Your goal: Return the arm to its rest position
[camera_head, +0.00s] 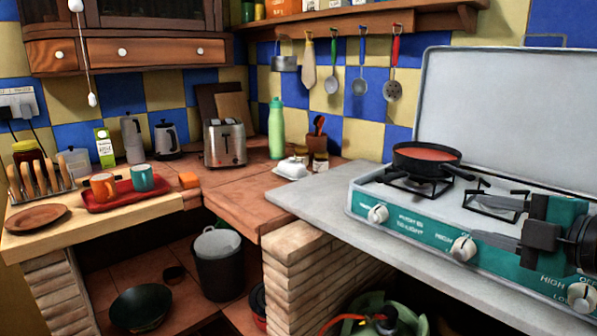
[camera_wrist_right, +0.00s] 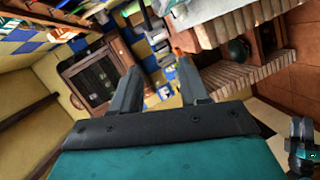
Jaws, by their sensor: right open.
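My right gripper (camera_head: 497,226) is at the right side of the head view, in front of and over the stove's right part. Its fingers point left and stand apart with nothing between them. In the right wrist view the two dark fingers (camera_wrist_right: 157,85) are also apart and empty, with the room seen tilted beyond them. My left gripper is not in the head view. A small teal and grey part of mine shows at the right edge of the wrist view; I cannot tell which part it is.
The camping stove (camera_head: 405,222) bears a pan of red food (camera_head: 427,155) and has its lid (camera_head: 490,115) raised behind. Utensils (camera_head: 360,80) hang under the shelf. A toaster (camera_head: 225,143), green bottle (camera_head: 276,128) and red tray (camera_head: 122,194) with two mugs stand leftward. The grey counter front (camera_head: 310,203) is clear.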

